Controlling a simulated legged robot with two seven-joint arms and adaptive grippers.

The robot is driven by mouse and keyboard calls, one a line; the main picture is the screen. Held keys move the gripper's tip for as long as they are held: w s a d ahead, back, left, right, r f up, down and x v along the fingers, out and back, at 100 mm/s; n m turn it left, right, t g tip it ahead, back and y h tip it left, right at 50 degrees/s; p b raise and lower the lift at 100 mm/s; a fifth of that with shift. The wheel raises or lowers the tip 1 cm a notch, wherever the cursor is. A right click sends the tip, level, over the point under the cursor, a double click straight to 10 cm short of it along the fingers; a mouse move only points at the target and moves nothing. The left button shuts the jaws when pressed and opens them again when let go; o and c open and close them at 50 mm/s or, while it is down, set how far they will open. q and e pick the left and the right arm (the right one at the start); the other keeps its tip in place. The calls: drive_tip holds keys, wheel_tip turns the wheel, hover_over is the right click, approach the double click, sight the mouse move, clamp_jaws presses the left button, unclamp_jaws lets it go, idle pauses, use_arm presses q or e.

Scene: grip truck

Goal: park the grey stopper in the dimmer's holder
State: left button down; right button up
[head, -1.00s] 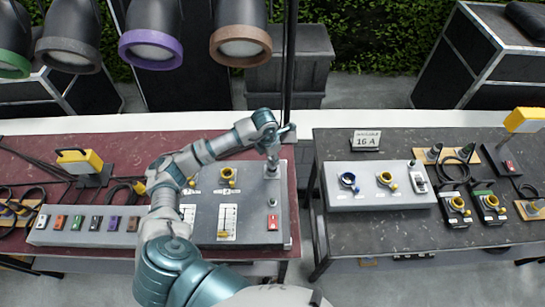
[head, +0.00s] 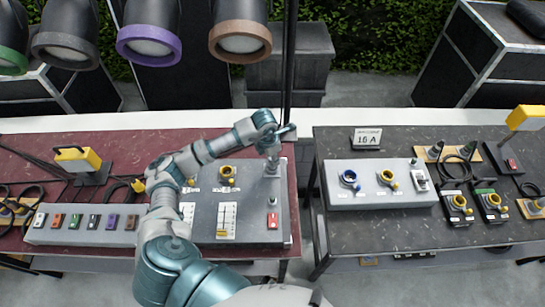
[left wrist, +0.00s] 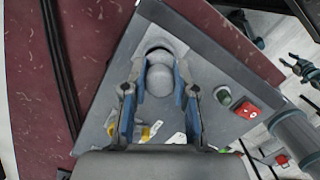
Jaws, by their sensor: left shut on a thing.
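The dimmer (head: 250,230) is a grey panel on the red table, with sliders, a yellow-ringed socket, a small knob (left wrist: 222,96) and a red switch (left wrist: 247,108). My left gripper (head: 272,166) is over its far right corner. In the left wrist view its fingers (left wrist: 158,85) are shut on the grey stopper (left wrist: 159,76), which has a rounded grey top. A round grey holder with a dark rim (left wrist: 158,47) shows just beyond the stopper at that corner. I cannot tell how deep the stopper sits.
Several coloured switches (head: 93,222) line a grey strip to the left. A second grey panel (head: 370,200) and a "16 A" sign (head: 366,139) stand on the dark right table. Several stage lamps (head: 150,45) hang above. A gap separates the tables.

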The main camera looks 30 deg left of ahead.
use_arm(q)
drive_tip(key=shift+f+b, duration=0.7)
drive_tip(key=shift+f, duration=0.15)
drive_tip(key=c, duration=0.5)
unclamp_jaws()
drive_tip(key=shift+r, duration=0.15)
drive_tip(key=shift+r+p, duration=1.55)
drive_tip(key=shift+r, duration=0.85)
drive_tip(key=shift+f, duration=0.1)
